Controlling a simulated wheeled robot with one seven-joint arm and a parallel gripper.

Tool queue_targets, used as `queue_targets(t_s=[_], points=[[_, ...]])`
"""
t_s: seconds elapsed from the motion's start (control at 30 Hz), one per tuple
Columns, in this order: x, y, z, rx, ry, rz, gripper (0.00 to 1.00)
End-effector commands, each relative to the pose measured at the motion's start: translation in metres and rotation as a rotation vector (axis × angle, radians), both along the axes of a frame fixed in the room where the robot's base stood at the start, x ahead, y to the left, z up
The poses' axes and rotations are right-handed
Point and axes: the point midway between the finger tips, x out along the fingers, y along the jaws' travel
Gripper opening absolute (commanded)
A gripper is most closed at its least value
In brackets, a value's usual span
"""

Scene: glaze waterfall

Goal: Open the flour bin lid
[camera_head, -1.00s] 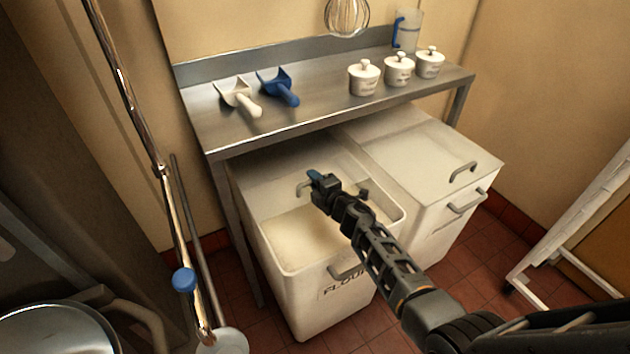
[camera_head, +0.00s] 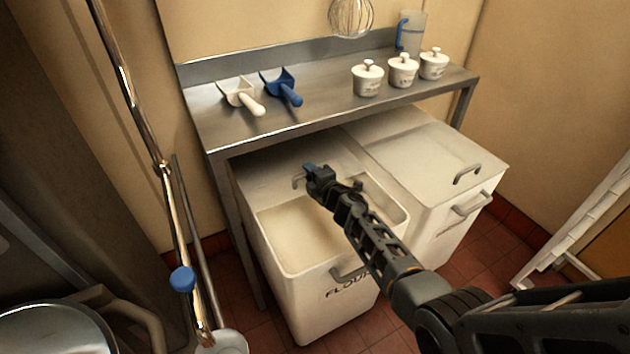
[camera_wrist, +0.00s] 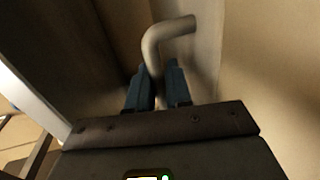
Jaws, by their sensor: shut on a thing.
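The white flour bin (camera_head: 335,310), marked FLOUR, stands under the steel table with its front part open and pale flour (camera_head: 295,237) showing inside. Its lid (camera_head: 270,170) is slid back toward the rear, under the tabletop. My gripper (camera_head: 308,170) reaches over the bin opening to the grey lid handle (camera_head: 298,181). In the wrist view, my gripper (camera_wrist: 158,88) has its two dark blue fingers closed around the bent handle (camera_wrist: 165,38). My forearm hides part of the bin's right side.
A second white bin (camera_head: 440,160) with a shut lid stands close on the right. The steel table (camera_head: 330,120) overhangs both bins and carries scoops (camera_head: 282,88) and lidded pots (camera_head: 402,72). A white rack (camera_head: 580,215) stands at the far right.

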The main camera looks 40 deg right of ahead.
Motion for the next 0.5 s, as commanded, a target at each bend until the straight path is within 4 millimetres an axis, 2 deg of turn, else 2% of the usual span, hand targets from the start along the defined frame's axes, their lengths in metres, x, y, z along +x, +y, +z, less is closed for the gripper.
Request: queue_targets(t_s=[0.27, 0.3, 0.43, 0.5], points=[[-0.0002, -0.0004, -0.0018, 0.002, 0.004, -0.002, 0.0], [-0.0002, -0.0004, -0.0018, 0.002, 0.004, -0.002, 0.21], [0.0, -0.0004, -0.0015, 0.002, 0.003, -0.001, 0.34], [0.0001, -0.0003, -0.0012, 0.002, 0.003, -0.001, 0.34]])
